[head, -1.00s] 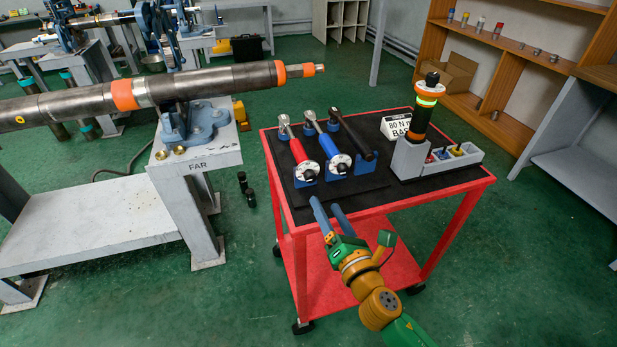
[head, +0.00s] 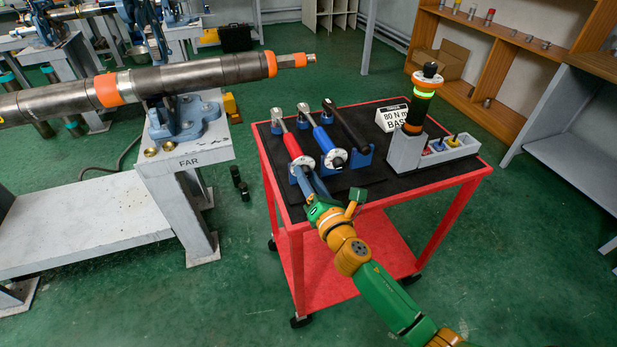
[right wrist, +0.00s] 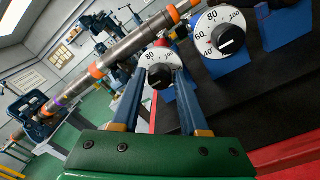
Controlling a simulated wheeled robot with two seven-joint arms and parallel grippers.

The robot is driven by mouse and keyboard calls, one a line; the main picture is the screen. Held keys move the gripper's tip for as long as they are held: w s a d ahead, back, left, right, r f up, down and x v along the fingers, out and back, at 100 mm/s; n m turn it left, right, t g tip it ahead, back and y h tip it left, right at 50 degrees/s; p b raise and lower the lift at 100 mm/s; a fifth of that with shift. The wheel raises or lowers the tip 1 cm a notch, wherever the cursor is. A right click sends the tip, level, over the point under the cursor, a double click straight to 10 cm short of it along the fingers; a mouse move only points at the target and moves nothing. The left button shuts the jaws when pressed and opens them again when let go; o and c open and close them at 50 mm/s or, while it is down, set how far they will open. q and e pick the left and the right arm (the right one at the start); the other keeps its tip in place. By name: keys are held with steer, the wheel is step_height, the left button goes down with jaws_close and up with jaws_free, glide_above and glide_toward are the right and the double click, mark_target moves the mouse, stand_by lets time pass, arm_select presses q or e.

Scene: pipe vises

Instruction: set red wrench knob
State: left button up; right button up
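The red wrench (head: 292,147) lies in a blue holder on the cart's black top, with its white dial facing me. In the right wrist view its dial (right wrist: 159,56) shows 80 and 100 marks around a black knob (right wrist: 160,77). My right gripper (head: 308,179) is at that dial, its two blue fingers apart. In the right wrist view the knob shows between the fingertips, with a small gap seeming to remain on each side; contact cannot be told. In the head view the fingers partly hide the knob. My left gripper is not in view.
A blue wrench (head: 325,142) and a black wrench (head: 347,125) lie just right of the red one. Behind them stands a sign (head: 391,117) reading 80 N m. A lit green-ringed tool (head: 420,100) stands in a grey holder at right. A long pipe (head: 190,77) lies left.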

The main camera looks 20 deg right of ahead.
jaws_close()
steer(key=m, duration=0.3)
steer(key=shift+b, duration=0.35)
steer(key=m, duration=0.3)
steer(key=shift+m, duration=0.4)
steer(key=m, duration=0.5)
steer(key=shift+m, duration=0.3)
steer(key=m, duration=0.5)
steer(key=shift+m+h, duration=0.3)
